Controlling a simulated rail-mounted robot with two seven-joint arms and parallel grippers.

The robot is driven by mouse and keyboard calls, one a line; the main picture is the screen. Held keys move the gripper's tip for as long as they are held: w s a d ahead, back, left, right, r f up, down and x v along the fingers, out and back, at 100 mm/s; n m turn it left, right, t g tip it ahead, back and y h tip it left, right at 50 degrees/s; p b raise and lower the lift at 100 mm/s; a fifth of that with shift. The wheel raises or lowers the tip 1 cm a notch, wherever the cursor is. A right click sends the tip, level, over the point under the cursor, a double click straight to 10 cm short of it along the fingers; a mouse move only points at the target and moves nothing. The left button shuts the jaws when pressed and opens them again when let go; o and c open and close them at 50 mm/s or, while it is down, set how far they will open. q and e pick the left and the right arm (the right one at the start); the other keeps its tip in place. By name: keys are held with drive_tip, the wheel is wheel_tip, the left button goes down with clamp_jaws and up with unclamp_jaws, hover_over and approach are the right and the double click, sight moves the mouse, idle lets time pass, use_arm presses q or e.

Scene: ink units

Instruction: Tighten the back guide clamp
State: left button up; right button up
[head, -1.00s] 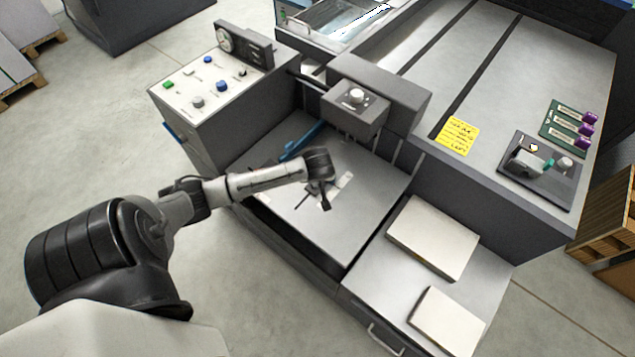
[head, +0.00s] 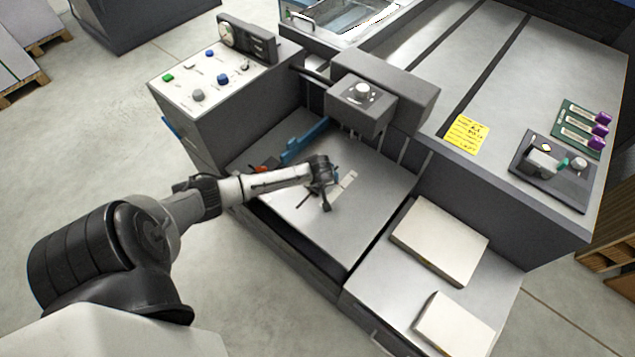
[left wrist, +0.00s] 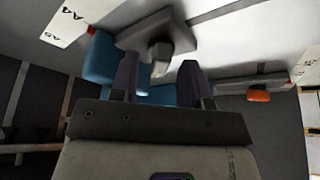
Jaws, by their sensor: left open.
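My left gripper (head: 324,203) is low over the grey feed table (head: 352,226) in the head view. In the left wrist view the gripper (left wrist: 158,82) is open, with its two dark fingers apart. Between and beyond the fingertips is a grey knob-like part (left wrist: 159,52) under a grey bracket, with blue guide parts (left wrist: 101,62) around it. I cannot tell whether the fingers touch it. An orange piece (left wrist: 259,96) sits on a rail to the right; orange also shows behind my arm in the head view (head: 262,168). A blue guide bar (head: 306,141) stands at the table's back. My right gripper is not in view.
A control box with buttons (head: 213,80) stands at the back left. A dark housing with a knob (head: 361,105) overhangs the table's back. Paper stacks (head: 440,240) lie on the lower right shelf. A white size scale (left wrist: 65,25) shows in the wrist view.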

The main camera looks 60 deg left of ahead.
use_arm(q)
drive_tip(key=shift+a+f, duration=0.1)
drive_tip(key=shift+f, duration=0.15)
clamp_jaws()
idle(0.3)
